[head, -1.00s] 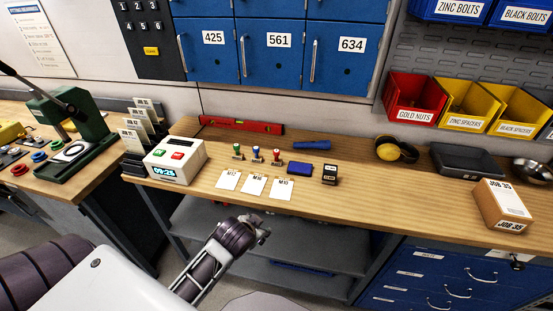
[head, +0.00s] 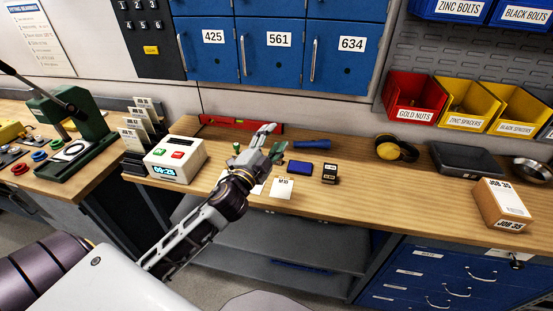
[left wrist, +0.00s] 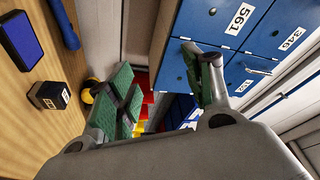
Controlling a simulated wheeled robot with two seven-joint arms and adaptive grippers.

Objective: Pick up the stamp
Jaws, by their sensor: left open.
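A small stamp with a green handle (head: 237,147) stands on the wooden bench, just left of my left gripper (head: 272,139) in the head view. The blue-handled and red-handled stamps seen earlier are hidden behind the gripper. My left gripper is open, its green-padded fingers apart above the bench. In the left wrist view the open fingers (left wrist: 160,75) have nothing between them, and no handled stamp shows. A blue ink pad (head: 300,168) lies to the right; it also shows in the left wrist view (left wrist: 20,40). My right gripper is not in view.
A small black block with a white label (head: 329,174) stands right of the pad. A blue tool (head: 312,144) lies behind it. A card (head: 282,188) lies in front. A white timer box (head: 175,158) stands left, a red level (head: 240,123) behind. Bench between block and JOB 35 box (head: 502,203) is clear.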

